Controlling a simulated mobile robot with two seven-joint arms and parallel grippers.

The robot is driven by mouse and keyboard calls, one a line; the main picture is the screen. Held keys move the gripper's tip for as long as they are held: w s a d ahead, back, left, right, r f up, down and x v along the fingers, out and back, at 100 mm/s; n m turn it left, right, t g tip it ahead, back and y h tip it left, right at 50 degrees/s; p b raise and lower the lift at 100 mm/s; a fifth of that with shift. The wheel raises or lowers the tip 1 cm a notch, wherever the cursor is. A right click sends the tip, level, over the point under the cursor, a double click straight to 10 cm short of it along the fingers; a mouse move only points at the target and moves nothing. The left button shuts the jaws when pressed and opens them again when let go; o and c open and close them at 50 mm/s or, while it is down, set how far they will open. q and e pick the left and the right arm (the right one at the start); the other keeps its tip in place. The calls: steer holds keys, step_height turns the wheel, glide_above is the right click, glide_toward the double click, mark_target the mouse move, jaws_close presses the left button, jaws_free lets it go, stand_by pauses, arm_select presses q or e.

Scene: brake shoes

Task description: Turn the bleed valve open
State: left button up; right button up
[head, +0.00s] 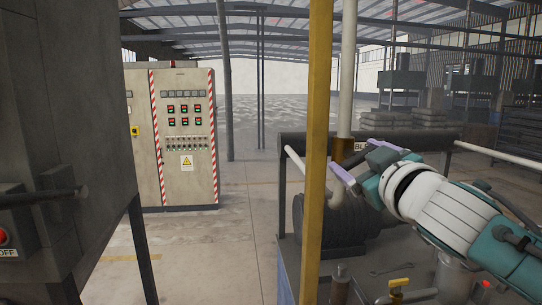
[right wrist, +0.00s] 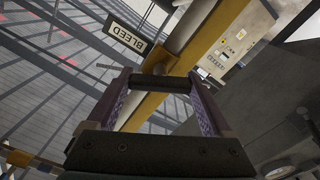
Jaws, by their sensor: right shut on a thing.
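The bleed valve's brass-coloured body (head: 343,150) is on a pale upright pipe, just right of the yellow post in the head view. A white BLEED sign (right wrist: 127,35) shows in full in the right wrist view; my fingers partly cover it in the head view. My right gripper (head: 362,168) reaches in from the right at the valve. In the right wrist view its purple fingers stand either side of a dark bar (right wrist: 162,82), which I take as the valve handle, and they are shut on it. My left gripper is out of view.
A yellow post (head: 318,120) stands close in front, left of the valve. A dark motor-like drum (head: 325,222) sits below. A small yellow-handled valve (head: 398,284) is at the bottom. A control cabinet (head: 185,135) stands behind left, with open floor before it.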

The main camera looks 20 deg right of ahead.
steer(key=n, duration=1.2)
stand_by(0.5)
steer(key=o, duration=1.1)
steer(key=shift+o, duration=0.2)
steer(key=b+v, duration=0.1)
steer(key=v, duration=0.9)
steer(key=shift+b, duration=0.3)
